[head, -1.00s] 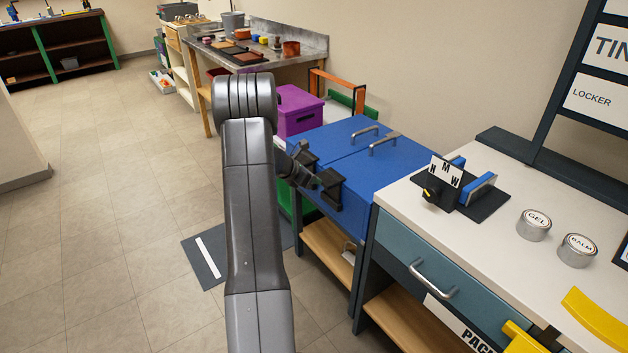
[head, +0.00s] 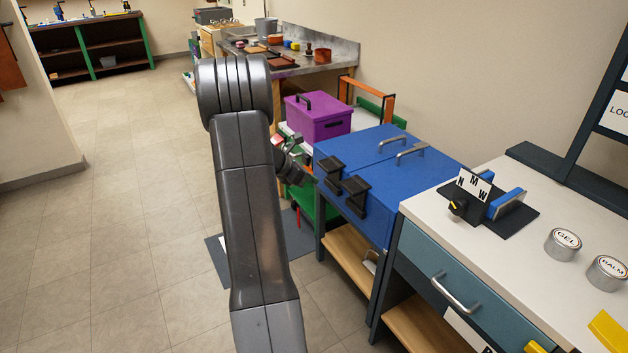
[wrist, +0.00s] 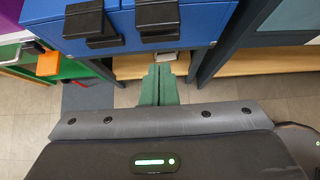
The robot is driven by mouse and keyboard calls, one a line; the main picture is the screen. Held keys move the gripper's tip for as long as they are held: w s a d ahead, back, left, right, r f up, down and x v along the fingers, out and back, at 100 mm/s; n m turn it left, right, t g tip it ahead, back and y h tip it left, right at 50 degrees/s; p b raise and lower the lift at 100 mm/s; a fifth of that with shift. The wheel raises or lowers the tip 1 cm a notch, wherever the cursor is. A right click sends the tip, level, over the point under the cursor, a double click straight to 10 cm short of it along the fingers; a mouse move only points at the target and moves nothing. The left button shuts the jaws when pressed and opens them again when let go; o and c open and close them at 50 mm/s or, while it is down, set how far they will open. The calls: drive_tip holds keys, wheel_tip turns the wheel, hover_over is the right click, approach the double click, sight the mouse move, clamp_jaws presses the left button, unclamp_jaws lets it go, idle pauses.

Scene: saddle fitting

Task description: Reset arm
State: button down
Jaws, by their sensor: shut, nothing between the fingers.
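My arm rises through the middle of the head view, bent at the top, with its wrist part pointing down and right. My gripper shows in the wrist view (wrist: 158,86), its two green fingers together with nothing between them. In the head view the fingertips are mostly hidden or too small to read. The gripper is in front of the blue cabinet (head: 362,165), apart from it. Two black latches (head: 347,182) sit on the cabinet's front edge and also show in the wrist view.
A white-topped counter (head: 520,235) with a teal drawer stands to the right, holding a dial fixture (head: 482,200) and two round tins. A purple box (head: 319,119) stands behind the cabinet. The tiled floor to the left is clear. A dark mat (head: 222,265) lies below.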

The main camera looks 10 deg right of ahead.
approach(346, 189)
drive_tip(key=x, duration=0.6)
drive_tip(key=shift+a+f+b, duration=0.2)
drive_tip(key=shift+b, duration=0.1)
drive_tip(key=shift+w+d, duration=0.2)
drive_tip(key=shift+d, duration=0.25)
drive_tip(key=shift+a, duration=0.1)
